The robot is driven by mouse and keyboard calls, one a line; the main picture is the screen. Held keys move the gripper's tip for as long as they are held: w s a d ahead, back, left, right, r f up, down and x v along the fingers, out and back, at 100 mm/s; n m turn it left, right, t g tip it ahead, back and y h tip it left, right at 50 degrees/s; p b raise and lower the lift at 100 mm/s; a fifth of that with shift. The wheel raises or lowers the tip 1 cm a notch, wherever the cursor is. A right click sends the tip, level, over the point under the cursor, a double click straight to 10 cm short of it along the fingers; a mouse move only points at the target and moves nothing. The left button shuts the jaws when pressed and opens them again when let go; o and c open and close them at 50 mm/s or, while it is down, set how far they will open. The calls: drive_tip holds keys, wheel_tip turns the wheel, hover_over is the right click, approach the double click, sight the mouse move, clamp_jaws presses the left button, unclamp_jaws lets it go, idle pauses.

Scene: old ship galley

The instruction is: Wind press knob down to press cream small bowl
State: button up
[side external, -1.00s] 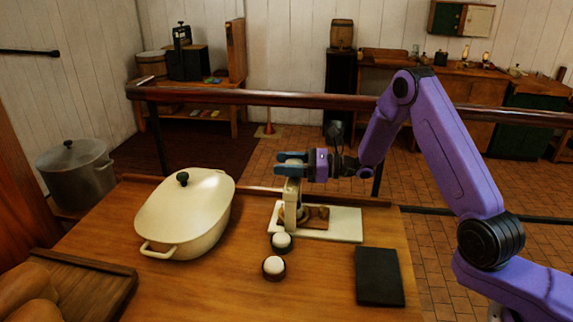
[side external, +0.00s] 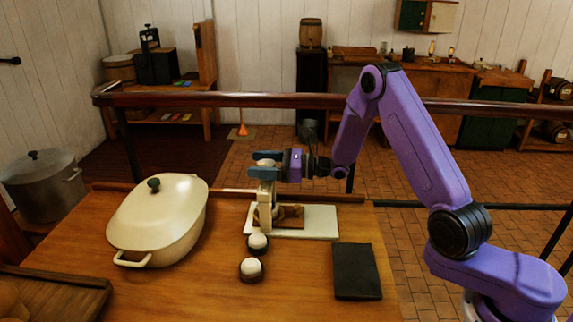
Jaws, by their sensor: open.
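The cream press (side external: 266,204) stands on a pale board on the wooden table, with its upright frame below my gripper. My gripper (side external: 262,169) points left at the top of the press, its blue fingers open on either side of the pale knob (side external: 266,162). Whether the fingers touch the knob I cannot tell. A cream small bowl is hard to make out; the foot of the press and the gripper hide much of the space under the knob.
Two small dark pots with white tops (side external: 257,243) (side external: 250,268) stand in front of the press. A large cream lidded casserole (side external: 160,222) is to the left, a black slab (side external: 356,271) to the right. A dark rail (side external: 230,100) runs behind the table.

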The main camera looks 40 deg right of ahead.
drive_tip(key=v, duration=1.7)
drive_tip(key=shift+r, duration=0.1)
drive_tip(key=s+a+r+n+g, duration=0.2)
drive_tip(key=s+a+n+g, duration=1.15)
drive_tip(key=n+g, duration=0.2)
drive_tip(key=s+d+n+t+h, duration=0.2)
drive_tip(key=s+d+n+h, duration=0.3)
drive_tip(key=s+n+h, duration=0.7)
drive_tip(key=s+n, duration=0.5)
drive_tip(key=n, duration=0.7)
drive_tip(key=shift+s+t, duration=0.3)
drive_tip(key=shift+t, duration=0.05)
